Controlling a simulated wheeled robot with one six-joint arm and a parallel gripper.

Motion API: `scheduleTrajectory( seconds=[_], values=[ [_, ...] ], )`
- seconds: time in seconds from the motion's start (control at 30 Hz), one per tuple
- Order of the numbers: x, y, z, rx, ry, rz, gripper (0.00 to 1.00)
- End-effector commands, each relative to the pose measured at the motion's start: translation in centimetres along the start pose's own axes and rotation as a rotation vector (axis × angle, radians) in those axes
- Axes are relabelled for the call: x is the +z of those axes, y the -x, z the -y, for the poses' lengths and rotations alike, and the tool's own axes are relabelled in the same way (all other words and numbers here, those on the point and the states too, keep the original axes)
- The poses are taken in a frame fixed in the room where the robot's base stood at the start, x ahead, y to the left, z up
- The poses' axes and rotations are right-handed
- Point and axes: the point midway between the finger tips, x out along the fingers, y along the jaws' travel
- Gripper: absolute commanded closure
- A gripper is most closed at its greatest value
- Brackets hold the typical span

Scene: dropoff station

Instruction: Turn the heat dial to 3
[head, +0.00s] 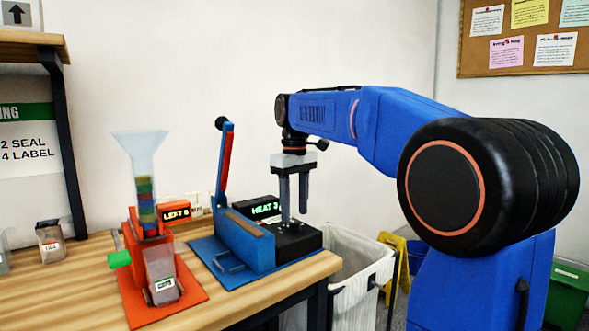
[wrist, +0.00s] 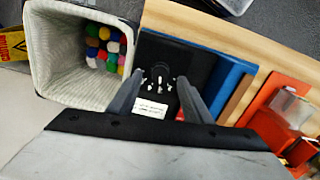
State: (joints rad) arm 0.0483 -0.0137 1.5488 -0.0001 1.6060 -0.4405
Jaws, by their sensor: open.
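The heat dial (wrist: 158,80) shows in the wrist view as a dark shape with small white marks on the black control box (head: 302,242). The dial's exact pointer position is too small to read. A display (head: 262,208) behind the box glows green and appears to read HEAT 3. My gripper (head: 293,217) points down over the box, its fingers open. In the wrist view my gripper (wrist: 160,76) has one fingertip on each side of the dial. I cannot tell whether they touch it.
The blue sealer (head: 245,240) with its raised red lever (head: 226,160) stands left of the box. Further left is an orange dispenser (head: 150,250) with a funnel. A white bin (head: 355,260) stands past the table's right edge, with coloured balls (wrist: 103,50) inside.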

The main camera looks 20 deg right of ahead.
Motion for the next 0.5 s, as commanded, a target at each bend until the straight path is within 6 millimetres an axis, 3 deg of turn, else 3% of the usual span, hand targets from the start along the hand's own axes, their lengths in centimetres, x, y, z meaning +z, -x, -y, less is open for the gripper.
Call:
scheduleTrajectory(
  seconds=[0.5],
  values=[
    [-0.1,10.3,-0.1,0.001,0.000,-0.002,0.55]
  ],
)
